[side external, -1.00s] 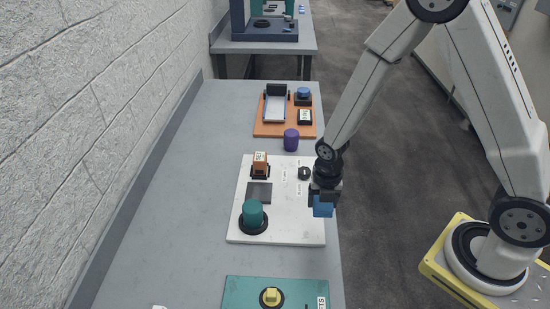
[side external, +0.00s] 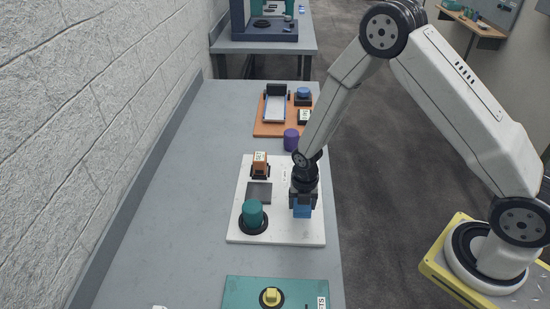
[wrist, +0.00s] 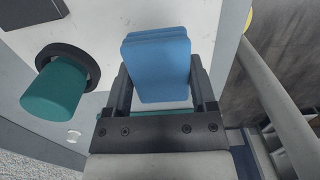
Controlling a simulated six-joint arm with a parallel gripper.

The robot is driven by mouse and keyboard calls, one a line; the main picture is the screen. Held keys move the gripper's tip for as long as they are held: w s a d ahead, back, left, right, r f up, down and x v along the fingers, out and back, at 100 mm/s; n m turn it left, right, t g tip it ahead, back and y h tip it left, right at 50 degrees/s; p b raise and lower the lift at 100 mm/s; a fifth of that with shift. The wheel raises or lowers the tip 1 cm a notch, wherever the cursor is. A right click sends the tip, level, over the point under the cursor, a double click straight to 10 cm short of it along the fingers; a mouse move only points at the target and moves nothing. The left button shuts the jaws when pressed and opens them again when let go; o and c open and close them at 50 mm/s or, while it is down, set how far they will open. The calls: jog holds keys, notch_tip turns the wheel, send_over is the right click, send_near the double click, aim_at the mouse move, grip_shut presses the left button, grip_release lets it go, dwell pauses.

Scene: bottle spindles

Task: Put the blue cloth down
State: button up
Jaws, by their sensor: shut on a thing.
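The blue cloth (side external: 302,207) is a folded, block-like pad held at the end of my gripper (side external: 303,196). In the wrist view the cloth (wrist: 158,62) sits between the two fingers of my gripper (wrist: 160,92), which is shut on it. In the side view the cloth is over the right part of the white board (side external: 276,228). I cannot tell whether its lower edge touches the board.
A teal cylinder (side external: 252,214) in a black ring stands on the board's left, also in the wrist view (wrist: 54,90). A dark square pad (side external: 259,193) and an orange-brown block (side external: 260,168) lie behind it. A purple cylinder (side external: 291,140) stands behind the board.

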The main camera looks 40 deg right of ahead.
aim_at(300, 210)
jog(key=shift+w+f, duration=0.25)
jog(key=shift+f, duration=1.6)
jog(key=o, duration=1.1)
jog(key=shift+f, duration=0.1)
jog(key=shift+s+a+r, duration=0.1)
jog(key=shift+r, duration=3)
jog(key=shift+s+a+r, duration=0.1)
jog(key=shift+r, duration=2.95)
